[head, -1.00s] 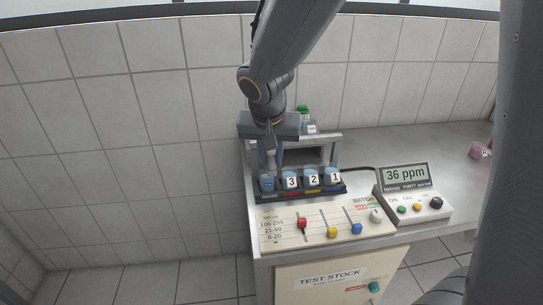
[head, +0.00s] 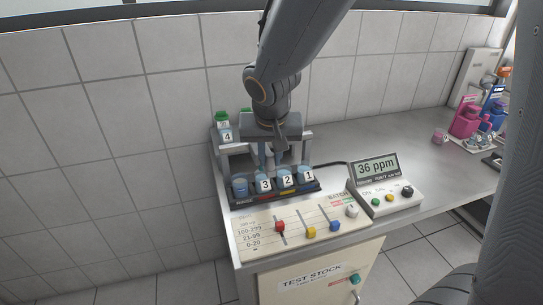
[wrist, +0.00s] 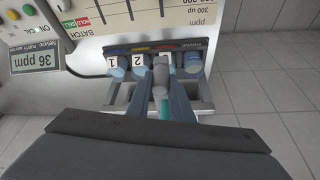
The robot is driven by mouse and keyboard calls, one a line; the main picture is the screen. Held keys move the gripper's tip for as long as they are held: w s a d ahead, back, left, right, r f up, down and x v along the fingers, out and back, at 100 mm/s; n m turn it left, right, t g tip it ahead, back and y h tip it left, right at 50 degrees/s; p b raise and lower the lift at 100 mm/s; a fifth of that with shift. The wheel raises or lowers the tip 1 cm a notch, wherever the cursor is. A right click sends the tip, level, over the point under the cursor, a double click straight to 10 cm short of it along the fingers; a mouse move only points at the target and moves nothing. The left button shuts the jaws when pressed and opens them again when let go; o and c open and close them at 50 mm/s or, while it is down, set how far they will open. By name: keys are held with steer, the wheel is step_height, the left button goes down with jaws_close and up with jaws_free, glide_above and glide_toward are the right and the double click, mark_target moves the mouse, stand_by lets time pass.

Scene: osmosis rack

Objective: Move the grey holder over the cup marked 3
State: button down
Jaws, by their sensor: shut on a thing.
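The grey holder (wrist: 161,74) shows in the wrist view as a rounded grey piece between the fingers of my gripper (wrist: 166,100), which is shut on it. In that view it overlaps the cup marked 3 (wrist: 166,58) and partly hides it; the height between them is hard to tell. In the head view my gripper (head: 268,158) hangs above the cup marked 3 (head: 264,185), pointing down, and the holder is hard to make out there. The cup marked 2 (head: 286,180) and the cup marked 1 (head: 308,176) stand to the right, an unnumbered cup (head: 240,188) to the left.
The cups stand in a dark rack (head: 275,194) with a grey frame behind it. Bottles with green caps (head: 222,117) stand at the back left. A slider panel (head: 295,231) is in front, a 36 ppm meter (head: 378,168) to the right.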

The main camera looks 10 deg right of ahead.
steer(key=c, duration=1.6)
jaws_free()
steer(key=shift+d, duration=0.1)
steer(key=shift+b+v, duration=0.5)
steer(key=shift+v, duration=3.45)
